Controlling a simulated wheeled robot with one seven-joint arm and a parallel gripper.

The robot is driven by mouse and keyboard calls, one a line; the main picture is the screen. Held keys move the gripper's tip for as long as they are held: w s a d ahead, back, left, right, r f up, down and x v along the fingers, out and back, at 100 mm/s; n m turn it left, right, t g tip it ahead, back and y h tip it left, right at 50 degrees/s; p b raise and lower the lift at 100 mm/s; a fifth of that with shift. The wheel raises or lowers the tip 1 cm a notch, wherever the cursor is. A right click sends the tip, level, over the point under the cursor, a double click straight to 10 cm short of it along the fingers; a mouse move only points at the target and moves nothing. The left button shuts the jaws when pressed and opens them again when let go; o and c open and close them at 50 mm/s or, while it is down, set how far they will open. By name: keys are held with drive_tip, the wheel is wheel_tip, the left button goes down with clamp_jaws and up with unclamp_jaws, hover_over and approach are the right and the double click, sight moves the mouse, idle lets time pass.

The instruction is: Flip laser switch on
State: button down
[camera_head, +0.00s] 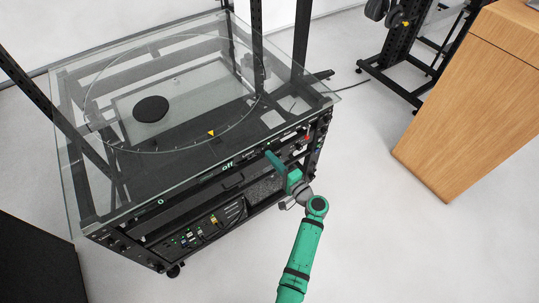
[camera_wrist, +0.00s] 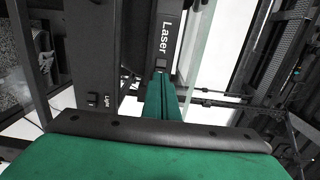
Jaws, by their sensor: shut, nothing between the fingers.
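The laser switch (camera_wrist: 160,66) is a small dark piece on the black front panel, just below the white "Laser" label (camera_wrist: 165,38) in the wrist view. Whether it is on or off cannot be told. My green gripper (camera_wrist: 160,76) is shut and empty, with its fingertips right at the switch and partly covering it. Whether they touch it cannot be told. In the head view my gripper (camera_head: 268,153) reaches the upper front panel of the turntable rack, right of the "off" lettering (camera_head: 228,166), and the switch is hidden or too small to see there.
A glass top (camera_head: 75,180) overhangs the front panel just above my gripper. A "Light" label (camera_wrist: 92,100) shows on the panel in the wrist view. A red button (camera_head: 307,137) sits right of my gripper. A wooden cabinet (camera_head: 475,100) stands right, with clear floor between.

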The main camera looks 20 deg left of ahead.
sight(260, 149)
drive_tip(key=v, duration=1.1)
drive_tip(key=shift+s+d, duration=0.25)
drive_tip(key=shift+s, duration=0.05)
drive_tip(key=shift+s, duration=0.1)
drive_tip(key=shift+s+a+t, duration=0.2)
drive_tip(key=shift+s+t, duration=0.05)
drive_tip(key=shift+t, duration=0.05)
drive_tip(key=x, duration=1.4)
drive_tip(key=shift+w+d+f, duration=0.1)
drive_tip(key=shift+f, duration=0.15)
